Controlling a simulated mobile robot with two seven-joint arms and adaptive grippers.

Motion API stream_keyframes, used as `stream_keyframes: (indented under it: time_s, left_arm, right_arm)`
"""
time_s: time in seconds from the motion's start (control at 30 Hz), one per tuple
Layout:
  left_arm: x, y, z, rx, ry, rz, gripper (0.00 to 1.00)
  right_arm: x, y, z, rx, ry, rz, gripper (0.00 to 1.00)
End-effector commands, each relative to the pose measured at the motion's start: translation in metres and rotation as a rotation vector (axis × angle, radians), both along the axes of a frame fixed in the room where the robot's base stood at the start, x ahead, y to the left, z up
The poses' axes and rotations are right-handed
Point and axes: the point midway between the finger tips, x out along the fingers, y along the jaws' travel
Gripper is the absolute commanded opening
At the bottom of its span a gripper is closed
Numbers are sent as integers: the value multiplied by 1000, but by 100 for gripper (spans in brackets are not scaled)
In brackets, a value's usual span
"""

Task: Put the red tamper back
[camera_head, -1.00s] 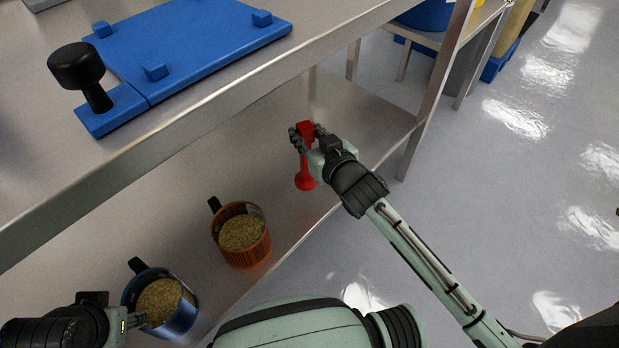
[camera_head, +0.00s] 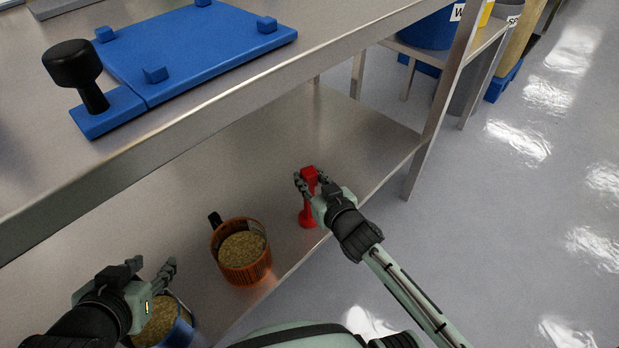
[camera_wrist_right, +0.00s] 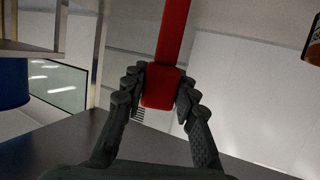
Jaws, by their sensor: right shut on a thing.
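The red tamper (camera_head: 307,216) is upright above or on the lower shelf (camera_head: 350,130), close to its front edge and right of the orange cup. I cannot tell whether its foot touches the shelf. My right gripper (camera_head: 308,182) is shut on its upper part. In the right wrist view the tamper (camera_wrist_right: 172,35) sits between the two fingers (camera_wrist_right: 160,88). My left gripper (camera_head: 153,268) is open and empty, above the blue cup (camera_head: 181,333), and partly hides it.
The orange cup (camera_head: 241,260), filled with grainy material, stands on the lower shelf. The upper tabletop (camera_head: 190,125) overhangs the shelf and bears a blue plate (camera_head: 200,45) and a black-knobbed tool (camera_head: 75,72). The table leg (camera_head: 440,120) stands right of the tamper. The shelf's far right is bare.

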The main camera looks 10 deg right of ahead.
Motion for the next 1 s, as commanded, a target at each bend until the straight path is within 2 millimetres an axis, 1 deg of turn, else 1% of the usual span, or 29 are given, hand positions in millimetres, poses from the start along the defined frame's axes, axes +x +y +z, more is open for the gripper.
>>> stream_keyframes:
  time_s: [0.1, 0.37, 0.4, 0.53, 0.57, 0.83, 0.97, 1.0]
  left_arm:
    - [0, 0, 0, 0, 1, 0, 40]
    - [3, -4, 3, -8, -23, -7, 40]
    - [4, -4, 3, -9, -26, -8, 40]
    - [4, -4, 3, -9, -25, -8, 40]
    - [4, -4, 3, -9, -25, -8, 40]
    - [4, -4, 3, -8, -24, -8, 40]
    - [1, -1, 2, -2, -5, -1, 40]
    - [-3, 4, -1, 8, 19, 8, 40]
  right_arm:
    - [1, 0, 2, 1, -5, 1, 0]
    - [1, 0, 0, 1, -4, 1, 0]
    - [0, 0, -2, 0, 0, 0, 30]
    - [0, 0, -2, 0, 0, 0, 47]
    - [0, 0, -2, 0, 0, 0, 49]
    - [0, 0, -2, -1, 0, 0, 49]
    - [0, 0, 2, -1, -1, 0, 49]
    - [-7, -1, 2, 0, 2, 0, 49]
